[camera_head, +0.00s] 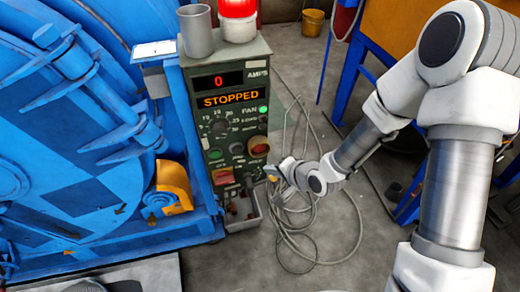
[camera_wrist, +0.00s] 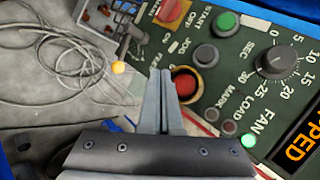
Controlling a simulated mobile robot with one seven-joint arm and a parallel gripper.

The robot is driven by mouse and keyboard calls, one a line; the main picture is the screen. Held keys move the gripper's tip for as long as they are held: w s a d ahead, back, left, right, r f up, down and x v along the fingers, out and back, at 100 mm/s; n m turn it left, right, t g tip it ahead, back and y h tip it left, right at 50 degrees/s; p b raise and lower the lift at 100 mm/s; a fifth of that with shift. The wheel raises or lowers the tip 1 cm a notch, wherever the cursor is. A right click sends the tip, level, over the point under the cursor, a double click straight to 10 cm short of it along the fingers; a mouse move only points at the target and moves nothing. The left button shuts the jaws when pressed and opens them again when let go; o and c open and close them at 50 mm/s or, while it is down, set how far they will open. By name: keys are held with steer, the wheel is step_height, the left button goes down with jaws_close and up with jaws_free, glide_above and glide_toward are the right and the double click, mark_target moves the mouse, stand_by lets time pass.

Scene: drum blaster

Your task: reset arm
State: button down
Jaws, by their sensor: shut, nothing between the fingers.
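My gripper (camera_head: 272,172) is at the end of my arm, just right of the lower part of a dark green control panel (camera_head: 232,137). In the wrist view my gripper (camera_wrist: 161,75) is shut with its fingers together and nothing between them. Its tips overlap the edge of a round red button (camera_wrist: 185,84) in that view; I cannot tell whether they touch it. The red button also shows on the panel in the head view (camera_head: 259,145). The panel display (camera_head: 220,99) reads STOPPED, with 0 AMPS above.
A large blue drum machine (camera_head: 70,130) stands left of the panel. A grey cup (camera_head: 196,32) and a red beacon (camera_head: 238,10) sit on top of the panel. Loose cables (camera_head: 318,240) lie on the floor. A yellow bucket (camera_head: 313,22) stands at the back.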

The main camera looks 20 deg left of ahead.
stand_by(0.5)
steer(key=d+r+n+t+h, duration=0.1)
steer(key=d+r+n+h, duration=0.4)
steer(key=d+r, duration=1.35)
steer(key=s+d+r+h, duration=0.1)
steer(key=s+d+r, duration=0.3)
steer(key=s, duration=0.5)
steer(key=s+d+r+h, duration=0.25)
steer(key=s+r, duration=0.35)
steer(key=s, duration=0.3)
step_height(320, 180, up, 14)
steer(key=g+p, duration=0.1)
steer(key=p, duration=1.2)
steer(key=shift+f+p, duration=0.15)
steer(key=shift+p, duration=0.25)
